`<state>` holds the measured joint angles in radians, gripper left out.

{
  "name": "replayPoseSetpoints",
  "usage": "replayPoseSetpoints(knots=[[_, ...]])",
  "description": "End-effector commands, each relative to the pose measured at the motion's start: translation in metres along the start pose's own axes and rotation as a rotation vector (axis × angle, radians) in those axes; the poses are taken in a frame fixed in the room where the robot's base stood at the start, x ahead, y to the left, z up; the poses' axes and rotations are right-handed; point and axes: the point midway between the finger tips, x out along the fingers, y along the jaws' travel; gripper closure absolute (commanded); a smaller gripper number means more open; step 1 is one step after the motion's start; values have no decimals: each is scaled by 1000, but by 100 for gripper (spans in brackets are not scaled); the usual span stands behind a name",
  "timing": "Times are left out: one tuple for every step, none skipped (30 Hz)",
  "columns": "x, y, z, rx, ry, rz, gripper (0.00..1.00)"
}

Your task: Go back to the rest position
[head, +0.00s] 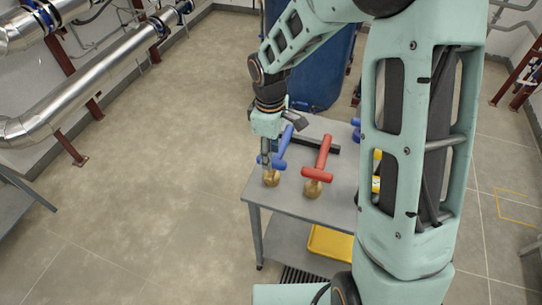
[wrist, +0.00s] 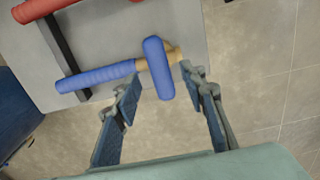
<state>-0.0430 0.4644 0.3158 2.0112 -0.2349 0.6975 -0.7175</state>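The blue tool's crosspiece (wrist: 157,68) shows between and ahead of the fingertips. Its long blue handle (wrist: 95,78) runs to the left. I cannot tell how large the gap in depth is.
A red T-handled tool (head: 321,161) lies to the right on the table, with another blue piece (head: 356,131) farther back. A yellow tray (head: 331,243) is on the lower shelf. A blue barrel (head: 325,72) stands behind. Open floor (head: 160,180) lies left; silver pipes (head: 90,80) run along the wall.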

Motion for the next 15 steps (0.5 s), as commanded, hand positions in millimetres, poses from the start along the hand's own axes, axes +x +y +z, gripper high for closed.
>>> replayPoseSetpoints(knots=[[-12, 2, 0, 1, 3, 6, 61], [-18, 2, 0, 1, 2, 6, 61], [-28, 2, 0, 1, 3, 7, 61], [-34, 1, 0, 1, 3, 5, 61], [-41, 2, 0, 1, 4, 7, 61], [-50, 2, 0, 0, 3, 7, 61], [-56, 2, 0, 0, 3, 6, 61], [-62, 2, 0, 0, 3, 6, 61], [-69, 1, 0, 1, 2, 5, 61], [-74, 2, 0, 1, 2, 6, 61], [-79, 1, 0, 1, 2, 5, 61], [-85, 1, 0, 0, 2, 4, 61], [-88, 1, 0, 0, 1, 4, 61], [-91, 1, 0, 0, 1, 3, 61], [-95, 1, 0, 0, 1, 3, 61]])
